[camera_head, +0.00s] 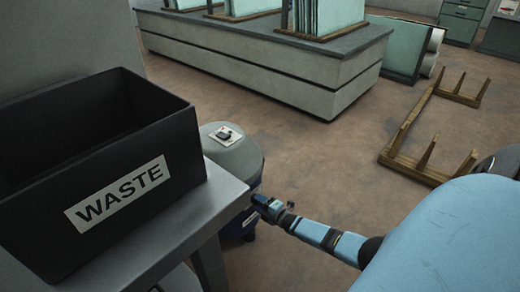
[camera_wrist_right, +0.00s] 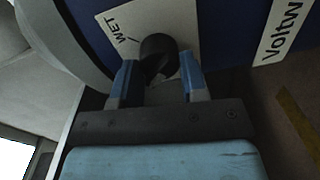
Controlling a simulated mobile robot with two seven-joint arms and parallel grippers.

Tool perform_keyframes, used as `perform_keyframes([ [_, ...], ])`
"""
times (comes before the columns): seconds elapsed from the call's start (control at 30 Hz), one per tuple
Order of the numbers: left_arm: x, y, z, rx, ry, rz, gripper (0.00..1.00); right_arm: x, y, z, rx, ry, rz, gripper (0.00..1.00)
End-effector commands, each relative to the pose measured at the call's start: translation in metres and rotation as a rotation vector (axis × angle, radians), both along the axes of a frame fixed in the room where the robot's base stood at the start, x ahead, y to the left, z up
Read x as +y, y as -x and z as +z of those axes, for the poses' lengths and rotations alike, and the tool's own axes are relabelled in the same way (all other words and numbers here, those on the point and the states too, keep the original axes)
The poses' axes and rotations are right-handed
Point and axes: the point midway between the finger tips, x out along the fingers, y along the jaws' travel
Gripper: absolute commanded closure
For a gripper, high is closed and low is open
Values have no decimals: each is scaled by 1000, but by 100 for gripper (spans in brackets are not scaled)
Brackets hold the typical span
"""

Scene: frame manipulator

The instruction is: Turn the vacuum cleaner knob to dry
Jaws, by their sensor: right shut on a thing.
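The vacuum cleaner (camera_head: 238,160) stands on the floor beside the grey table, with a grey lid and a blue body. In the right wrist view its body (camera_wrist_right: 90,20) is dark blue with a white label plate (camera_wrist_right: 180,20) that reads WET. The black knob (camera_wrist_right: 158,48) sits on this plate. My right gripper (camera_wrist_right: 158,68) is shut on the knob, with one blue finger on each side. In the head view my right gripper (camera_head: 266,207) is at the side of the blue body. No DRY marking shows, and I cannot tell exactly where the knob points. My left gripper is not in view.
A black WASTE bin (camera_head: 165,130) stands on the grey table (camera_head: 205,210) at the left, close to the vacuum cleaner. A small device on a white card (camera_head: 225,135) lies on the lid. A wooden frame (camera_head: 405,130) lies on the floor at the right. A long counter (camera_head: 250,65) is behind.

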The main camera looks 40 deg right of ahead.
Motion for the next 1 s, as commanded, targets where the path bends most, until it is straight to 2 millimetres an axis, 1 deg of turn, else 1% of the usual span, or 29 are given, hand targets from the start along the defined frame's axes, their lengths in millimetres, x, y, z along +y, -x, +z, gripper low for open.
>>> perform_keyframes([
  [0.3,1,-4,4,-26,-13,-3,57,0,0,0,-9,106,0,84],
  [0.8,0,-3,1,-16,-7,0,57,0,-1,0,-11,124,1,84],
  [0.83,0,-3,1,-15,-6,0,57,1,-1,0,-11,124,1,58],
  [0.93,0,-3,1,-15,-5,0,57,1,-1,0,-11,124,1,35],
  [1.0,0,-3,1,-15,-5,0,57,1,0,0,-11,124,1,34],
])
